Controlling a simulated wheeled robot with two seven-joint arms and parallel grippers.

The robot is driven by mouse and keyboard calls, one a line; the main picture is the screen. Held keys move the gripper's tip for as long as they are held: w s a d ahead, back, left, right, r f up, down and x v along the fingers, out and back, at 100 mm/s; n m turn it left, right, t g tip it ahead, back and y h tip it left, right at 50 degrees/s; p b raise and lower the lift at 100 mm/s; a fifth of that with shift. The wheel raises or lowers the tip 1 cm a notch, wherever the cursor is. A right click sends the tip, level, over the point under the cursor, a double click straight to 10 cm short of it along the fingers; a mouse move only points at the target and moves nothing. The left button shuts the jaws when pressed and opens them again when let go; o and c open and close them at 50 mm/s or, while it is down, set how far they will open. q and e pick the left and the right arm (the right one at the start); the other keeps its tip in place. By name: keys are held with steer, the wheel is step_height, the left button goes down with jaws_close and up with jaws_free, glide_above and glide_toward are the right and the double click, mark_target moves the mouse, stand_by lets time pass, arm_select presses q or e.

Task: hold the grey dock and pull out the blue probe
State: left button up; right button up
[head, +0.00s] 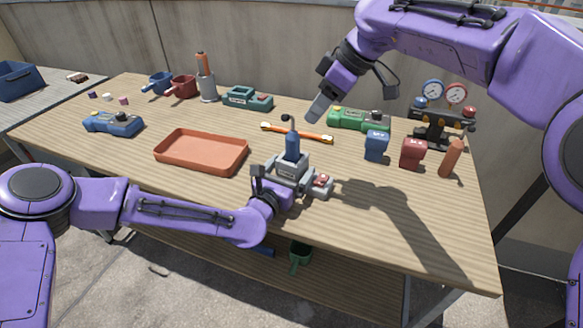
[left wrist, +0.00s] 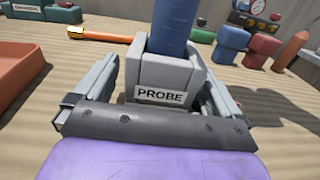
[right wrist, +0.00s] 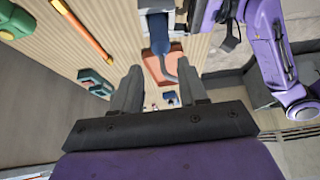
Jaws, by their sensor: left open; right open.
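The blue probe (head: 292,145) stands upright in the grey dock (head: 289,172) near the middle of the table, with a dark bent cable at its top. In the left wrist view the dock (left wrist: 165,78) carries a PROBE label, and the probe (left wrist: 171,28) rises from it. My left gripper (left wrist: 158,82) is open, with one finger on each side of the dock; contact cannot be told. My right gripper (head: 318,108) is open and empty, above and to the right of the probe. The probe (right wrist: 158,35) shows beyond its fingers in the right wrist view.
An orange tray (head: 201,152) lies left of the dock. An orange bar tool (head: 297,132) and a green case (head: 358,119) lie behind. A blue block (head: 376,145), a red block (head: 412,153) and gauges (head: 444,110) stand right. The front right tabletop is clear.

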arm_select(q)
steer(key=shift+w+d, duration=0.35)
steer(key=shift+w, duration=0.3)
steer(key=shift+c, duration=0.3)
steer(key=c, duration=1.2)
